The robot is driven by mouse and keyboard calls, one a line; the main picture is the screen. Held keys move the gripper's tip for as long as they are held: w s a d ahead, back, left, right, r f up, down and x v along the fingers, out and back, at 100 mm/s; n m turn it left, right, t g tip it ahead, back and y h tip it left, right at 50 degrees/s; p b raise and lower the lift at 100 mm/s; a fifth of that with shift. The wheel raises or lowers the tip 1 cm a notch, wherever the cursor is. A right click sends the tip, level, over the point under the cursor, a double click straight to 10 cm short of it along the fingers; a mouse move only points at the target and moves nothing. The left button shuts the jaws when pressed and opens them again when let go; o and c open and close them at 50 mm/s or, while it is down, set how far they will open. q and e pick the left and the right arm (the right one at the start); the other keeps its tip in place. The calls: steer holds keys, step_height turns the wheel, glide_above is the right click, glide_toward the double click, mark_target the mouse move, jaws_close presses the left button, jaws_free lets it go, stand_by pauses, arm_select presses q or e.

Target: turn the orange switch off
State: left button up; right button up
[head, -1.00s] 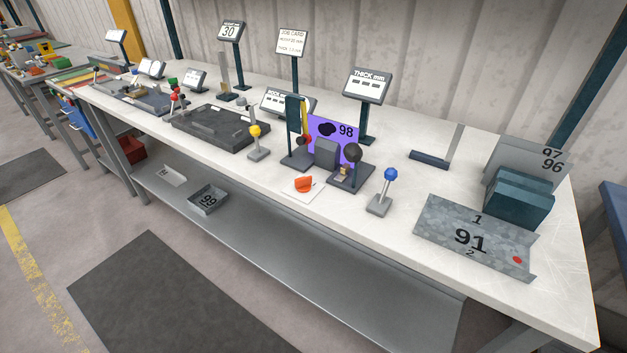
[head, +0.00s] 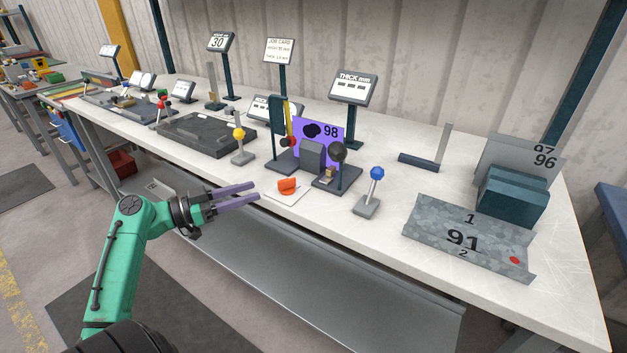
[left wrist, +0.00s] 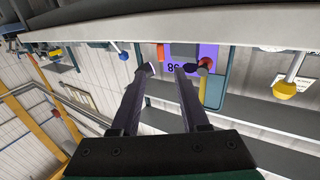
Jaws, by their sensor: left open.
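The orange switch (head: 288,186) is a small orange knob on a white plate (head: 284,196) near the front edge of the bench. My left gripper (head: 258,192) is open, with its two purple-grey fingers pointing right toward the switch. In the head view its fingertips are a short way left of the switch, apart from it. My right gripper is not in view.
A blue-knobbed lever (head: 375,174) stands right of the switch and a yellow-knobbed lever (head: 239,134) left of it. Behind it are a purple panel marked 98 (head: 330,134) and a black-knobbed post (head: 337,152).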

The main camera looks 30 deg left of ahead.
mark_target(295, 177)
arm_select(q)
steer(key=p+x, duration=0.3)
steer(key=x, duration=0.9)
steer(key=shift+w+a, duration=0.1)
steer(key=shift+w, duration=0.05)
steer(key=shift+w+f, duration=0.15)
steer(key=shift+w, duration=0.3)
steer(key=shift+d, duration=0.25)
jaws_close()
